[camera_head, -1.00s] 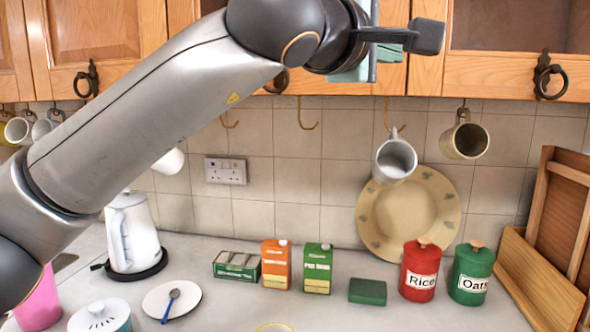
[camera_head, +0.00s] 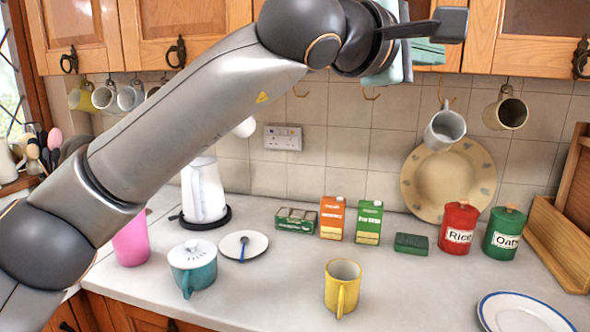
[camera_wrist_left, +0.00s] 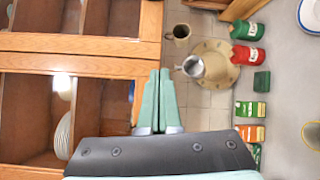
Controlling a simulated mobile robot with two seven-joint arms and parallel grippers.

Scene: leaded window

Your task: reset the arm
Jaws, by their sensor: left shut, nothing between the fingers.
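My left arm crosses the head view from the lower left up to the top centre. My left gripper (camera_head: 408,60), with teal fingers, is up in front of the wall cupboards and partly hidden behind my own wrist. In the left wrist view its two fingers (camera_wrist_left: 159,73) lie together, shut and empty. They point along the cupboard fronts, apart from the hanging mugs. My right gripper is in neither view.
Wooden cupboards (camera_head: 178,22) span the top. A grey mug (camera_head: 444,128) and a beige mug (camera_head: 506,112) hang from hooks. The counter holds a yellow mug (camera_head: 341,290), a teal pot (camera_head: 193,268), a kettle (camera_head: 204,190), cartons and canisters. Clear counter lies around the yellow mug.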

